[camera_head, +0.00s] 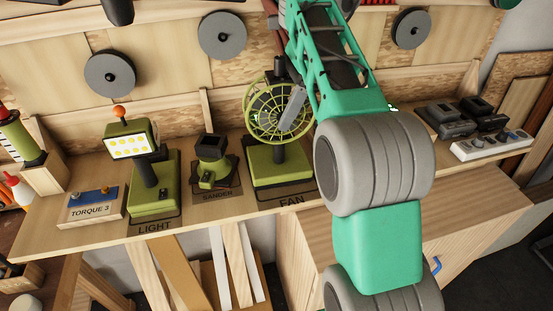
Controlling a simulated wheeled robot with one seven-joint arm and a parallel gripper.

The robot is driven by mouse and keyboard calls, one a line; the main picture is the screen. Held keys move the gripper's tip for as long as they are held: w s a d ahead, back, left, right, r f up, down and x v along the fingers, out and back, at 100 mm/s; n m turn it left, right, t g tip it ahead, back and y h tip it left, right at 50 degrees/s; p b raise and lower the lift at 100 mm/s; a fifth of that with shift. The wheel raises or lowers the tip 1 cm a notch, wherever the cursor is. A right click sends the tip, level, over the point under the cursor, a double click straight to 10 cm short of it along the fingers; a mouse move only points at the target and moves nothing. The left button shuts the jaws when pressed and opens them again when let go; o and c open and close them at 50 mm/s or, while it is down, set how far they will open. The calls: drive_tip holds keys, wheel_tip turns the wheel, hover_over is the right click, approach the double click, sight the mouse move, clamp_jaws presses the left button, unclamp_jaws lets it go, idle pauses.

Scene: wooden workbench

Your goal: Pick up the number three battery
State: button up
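Several dark batteries or chargers (468,118) stand at the right end of the wooden shelf. Their numbers are too small to read, so I cannot tell which is number three. A label reading "TORQUE 3" is on a wooden block with a blue top (95,205) at the left end. My teal and grey arm rises through the middle right of the picture. A grey finger-like piece (294,108) shows in front of the fan; I cannot tell whether it is my fingertip. The rest of my gripper cannot be made out, nor whether it holds anything.
On the shelf (100,238) stand a green work light (130,148), a sander (211,155) and a caged fan (277,160). A white power strip (493,145) lies in front of the batteries. Grey discs (110,76) hang on the back wall. My arm hides the shelf right of the fan.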

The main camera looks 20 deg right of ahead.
clamp_jaws()
idle(0.6)
drive_tip(key=shift+r, duration=0.2)
